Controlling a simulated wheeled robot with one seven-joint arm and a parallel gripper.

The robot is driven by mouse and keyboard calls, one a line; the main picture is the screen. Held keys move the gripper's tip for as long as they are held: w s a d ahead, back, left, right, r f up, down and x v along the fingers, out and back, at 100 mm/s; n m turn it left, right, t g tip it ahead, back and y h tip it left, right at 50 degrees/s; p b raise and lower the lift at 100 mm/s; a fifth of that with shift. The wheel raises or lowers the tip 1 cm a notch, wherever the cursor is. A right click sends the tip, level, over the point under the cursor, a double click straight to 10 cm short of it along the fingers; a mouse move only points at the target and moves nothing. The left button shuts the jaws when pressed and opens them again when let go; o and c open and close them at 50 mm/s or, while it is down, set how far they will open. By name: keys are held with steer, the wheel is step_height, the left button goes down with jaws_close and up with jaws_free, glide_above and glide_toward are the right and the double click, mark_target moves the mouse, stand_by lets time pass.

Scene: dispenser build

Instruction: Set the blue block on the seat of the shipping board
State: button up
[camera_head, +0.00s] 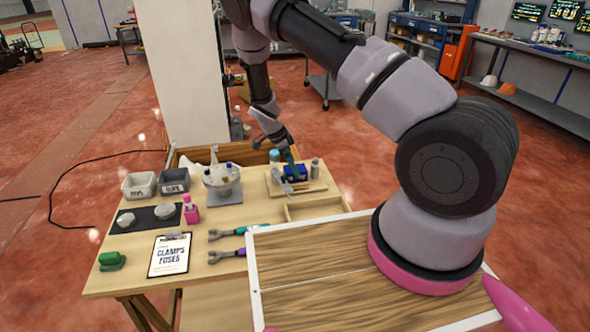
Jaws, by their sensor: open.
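A blue block (301,170) is at the wooden shipping board (316,185) on the right back part of the workbench. The seat under it is hidden, so I cannot tell whether the block sits flat in it.
Small grey cylinders (315,168) stand beside the block. An empty wooden tray (315,208) is in front of the board.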

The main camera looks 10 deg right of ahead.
steer(key=v, duration=0.9)
steer(key=s+d+r+n+t+y, duration=0.1)
steer(key=s+d+r+n+y, duration=0.15)
steer(key=r, duration=0.75)
steer(key=s+d+r+n+y, duration=0.15)
steer(key=s+r, duration=0.25)
steer(key=r, duration=0.6)
steer(key=s+d+r+n+t+y, duration=0.1)
steer(key=s+d+r+n, duration=0.15)
steer(key=r, duration=0.65)
steer(key=s+d+r+n+t, duration=0.1)
steer(key=s+r+n, duration=0.1)
steer(key=s+r, duration=0.2)
steer(key=s+d+r+n+t+y, duration=0.1)
steer(key=s+r+n+t, duration=0.1)
steer(key=s, duration=0.8)
steer(key=s+d+r+n+t, duration=0.1)
steer(key=s+r+n+t, duration=0.1)
steer(key=s+r, duration=0.5)
steer(key=shift+d+n, duration=0.35)
steer(key=shift+n, duration=0.3)
